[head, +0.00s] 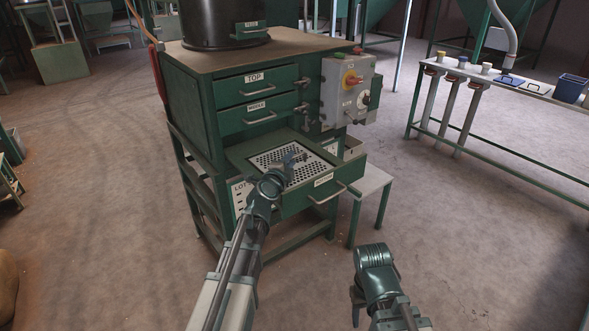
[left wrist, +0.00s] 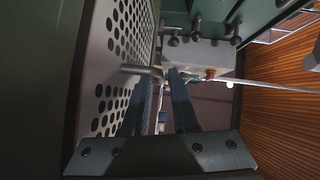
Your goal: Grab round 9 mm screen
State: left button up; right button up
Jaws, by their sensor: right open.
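The screen (head: 272,160) is a pale metal plate with round holes, lying in the pulled-out bottom drawer (head: 325,196) of the green machine. In the left wrist view the perforated plate (left wrist: 104,90) fills the left side, and a short metal handle (left wrist: 140,70) stands out from it. My left gripper (head: 293,158) is over the screen; its two fingertips (left wrist: 167,78) are at the end of the handle. Whether they are closed on it I cannot tell. The hole size is not readable. My right gripper (head: 356,305) is open and empty, low in front of the machine.
Above are the closed drawers marked TOP (head: 257,84) and MIDDLE (head: 258,111). A grey control box (head: 345,92) is on the machine's right side. A small white-topped stand (head: 371,182) is right of the drawer. A long bench (head: 500,92) stands farther right. The floor in front is clear.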

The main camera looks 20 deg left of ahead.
pick_arm(q)
jog(key=shift+w+f, duration=0.2)
jog(key=shift+w, duration=0.9)
jog(key=shift+s, duration=0.1)
grip_shut()
jog(key=shift+d, duration=0.1)
